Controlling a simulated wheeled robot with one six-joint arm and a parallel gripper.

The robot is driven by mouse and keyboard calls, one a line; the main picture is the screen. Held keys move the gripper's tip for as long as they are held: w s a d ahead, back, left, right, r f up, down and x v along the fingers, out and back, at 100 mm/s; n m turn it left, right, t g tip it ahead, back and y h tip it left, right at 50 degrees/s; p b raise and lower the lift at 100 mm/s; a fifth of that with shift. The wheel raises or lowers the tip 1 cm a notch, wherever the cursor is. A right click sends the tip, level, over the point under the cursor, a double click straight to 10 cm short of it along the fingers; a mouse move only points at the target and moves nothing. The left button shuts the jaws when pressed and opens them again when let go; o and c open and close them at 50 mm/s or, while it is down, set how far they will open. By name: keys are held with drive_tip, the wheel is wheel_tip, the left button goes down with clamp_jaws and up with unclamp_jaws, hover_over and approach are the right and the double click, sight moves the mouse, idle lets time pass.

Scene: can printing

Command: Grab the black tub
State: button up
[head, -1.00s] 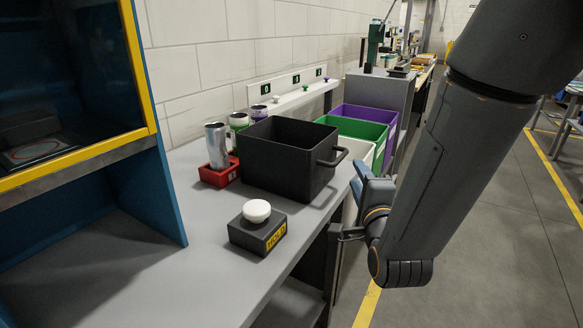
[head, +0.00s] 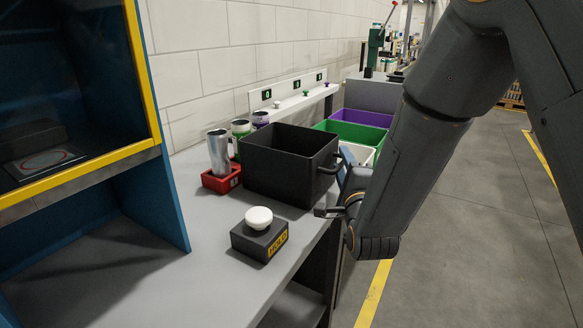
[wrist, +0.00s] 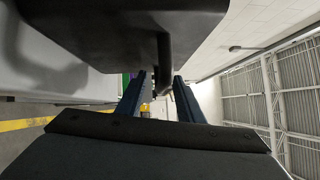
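The black tub (head: 289,165) stands upright on the grey counter, open at the top, with a bar handle (head: 331,165) on its right side. My gripper (head: 347,168) is just right of that handle, partly hidden by my arm. In the wrist view the tub (wrist: 110,25) fills the upper left. Its handle (wrist: 165,50) hangs down in line with the gap between my two blue fingers (wrist: 160,80). The fingers are apart, one to each side of the handle. I cannot tell whether either finger touches it.
A black box marked HOLD with a white knob (head: 258,218) sits in front of the tub. A red holder (head: 221,178) with a silver can (head: 218,150) stands to its left, more cans behind. Green (head: 350,131) and purple (head: 362,117) bins are beyond. Blue-yellow machine at left.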

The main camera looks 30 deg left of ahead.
clamp_jaws()
drive_tip(key=shift+r, duration=0.1)
